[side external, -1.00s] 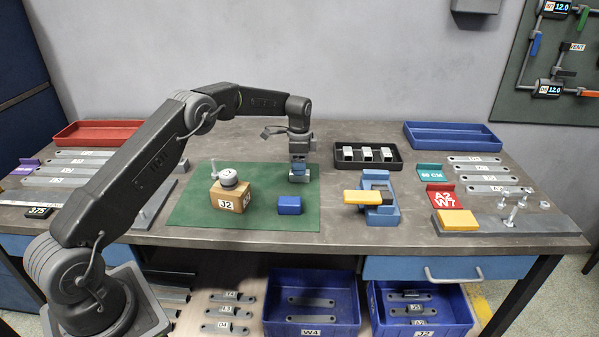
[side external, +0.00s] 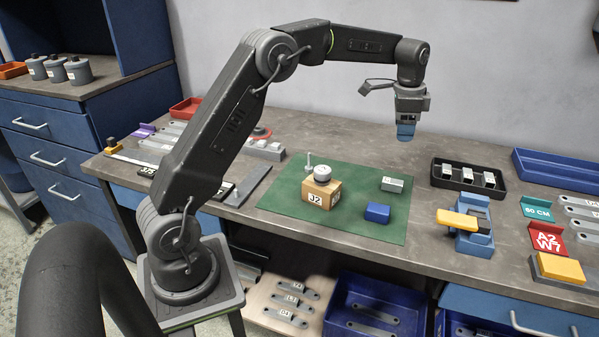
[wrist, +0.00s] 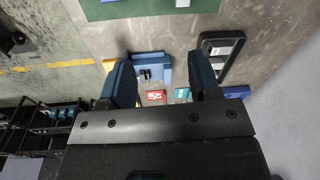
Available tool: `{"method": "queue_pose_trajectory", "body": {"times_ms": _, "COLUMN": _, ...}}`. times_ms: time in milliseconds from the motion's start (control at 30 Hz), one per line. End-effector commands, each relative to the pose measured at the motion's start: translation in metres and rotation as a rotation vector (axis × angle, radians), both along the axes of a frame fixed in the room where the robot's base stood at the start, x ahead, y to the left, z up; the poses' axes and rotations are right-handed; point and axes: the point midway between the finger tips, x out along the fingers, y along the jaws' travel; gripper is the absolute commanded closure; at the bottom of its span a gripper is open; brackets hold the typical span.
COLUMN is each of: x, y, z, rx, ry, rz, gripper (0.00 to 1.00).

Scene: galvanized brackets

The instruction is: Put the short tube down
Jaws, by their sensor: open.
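The short tube (side external: 392,184), a small light-grey square-section piece, lies on the green mat (side external: 345,218) near its back right. A pale piece at the top edge of the wrist view (wrist: 182,3) may be the same tube, but it is cut off. My gripper (side external: 406,132) hangs well above the bench, apart from the tube, pointing down. Its two blue fingers stand apart in the wrist view (wrist: 162,82), with nothing held between them.
A wooden block marked J2 (side external: 318,197) with a round grey weight (side external: 323,174) and a blue block (side external: 377,213) sit on the mat. To the right are a black tray (side external: 437,178) of similar tubes and a blue vise (side external: 474,243) with a yellow piece.

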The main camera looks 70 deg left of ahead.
Motion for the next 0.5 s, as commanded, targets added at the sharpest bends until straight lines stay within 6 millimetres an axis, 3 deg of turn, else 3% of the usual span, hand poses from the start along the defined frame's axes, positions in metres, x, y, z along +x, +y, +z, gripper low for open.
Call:
{"method": "queue_pose_trajectory", "body": {"times_ms": 33, "x": -0.018, "y": -0.013, "z": 0.022, "rx": 0.001, "ry": -0.030, "rz": 0.033, "gripper": 0.43}}
{"method": "queue_pose_trajectory", "body": {"times_ms": 200, "x": -0.080, "y": -0.049, "z": 0.067, "rx": -0.012, "ry": -0.114, "rz": 0.159, "gripper": 0.43}}
{"method": "queue_pose_trajectory", "body": {"times_ms": 367, "x": -0.149, "y": -0.078, "z": 0.088, "rx": -0.040, "ry": -0.192, "rz": 0.275, "gripper": 0.43}}
{"method": "queue_pose_trajectory", "body": {"times_ms": 500, "x": -0.212, "y": -0.099, "z": 0.089, "rx": -0.077, "ry": -0.257, "rz": 0.374, "gripper": 0.43}}
